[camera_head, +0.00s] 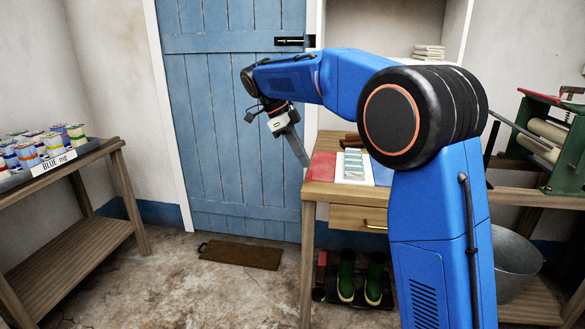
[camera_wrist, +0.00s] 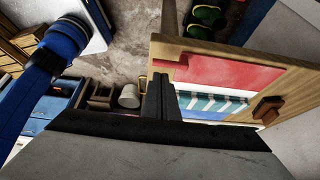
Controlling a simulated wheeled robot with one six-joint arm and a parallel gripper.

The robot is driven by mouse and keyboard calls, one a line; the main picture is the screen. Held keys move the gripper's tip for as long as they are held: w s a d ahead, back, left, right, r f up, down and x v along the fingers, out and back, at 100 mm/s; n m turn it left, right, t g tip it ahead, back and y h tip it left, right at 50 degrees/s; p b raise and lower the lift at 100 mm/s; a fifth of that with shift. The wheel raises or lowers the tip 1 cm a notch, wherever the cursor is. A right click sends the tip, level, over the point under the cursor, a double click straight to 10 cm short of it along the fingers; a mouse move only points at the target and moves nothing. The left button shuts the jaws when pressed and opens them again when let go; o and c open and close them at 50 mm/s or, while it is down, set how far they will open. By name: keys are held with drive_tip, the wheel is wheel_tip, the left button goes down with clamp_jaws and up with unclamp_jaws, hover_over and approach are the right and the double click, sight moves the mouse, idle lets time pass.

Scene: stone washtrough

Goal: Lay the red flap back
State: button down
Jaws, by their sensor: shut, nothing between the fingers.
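The red flap (camera_head: 322,167) lies flat, as far as I can tell, on the left end of the wooden table, beside a white panel with striped cloth (camera_head: 353,181). In the wrist view the red flap (camera_wrist: 225,74) is a broad red sheet with a small tab by the table edge, and the striped cloth (camera_wrist: 212,103) lies alongside it. A blue flap (camera_head: 382,174) shows on the panel's other side, partly hidden by my arm. My gripper (camera_head: 305,162) is shut and empty, pointing down just left of the table's end. Its closed fingers also show in the wrist view (camera_wrist: 161,80).
A brown wooden block (camera_head: 352,141) sits behind the panel. Green boots (camera_head: 346,276) stand below the table. A bench with paint tins (camera_head: 40,148) is at left, a roller press (camera_head: 548,132) at right. Open floor with a brown mat (camera_head: 241,254) lies before the blue door.

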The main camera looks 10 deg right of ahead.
drive_tip(key=w+a+f, duration=0.1)
drive_tip(key=w+a, duration=0.2)
drive_tip(key=a, duration=0.6)
drive_tip(key=s+d+r+n+t+y, duration=0.25)
drive_tip(key=s+d+n, duration=0.85)
drive_tip(key=s+d, duration=0.75)
drive_tip(key=s+d+f+n+t+y, duration=0.1)
drive_tip(key=s+f+n, duration=0.4)
drive_tip(key=s, duration=0.7)
drive_tip(key=s+d+f+n+t+y, duration=0.2)
drive_tip(key=s+d+f+n+t, duration=0.1)
drive_tip(key=s+f, duration=0.7)
drive_tip(key=s+d+n, duration=0.1)
drive_tip(key=s+n, duration=0.1)
drive_tip(key=shift+s+d+f+n, duration=0.15)
drive_tip(key=shift+d+f+n, duration=0.05)
drive_tip(key=shift+f+n, duration=0.1)
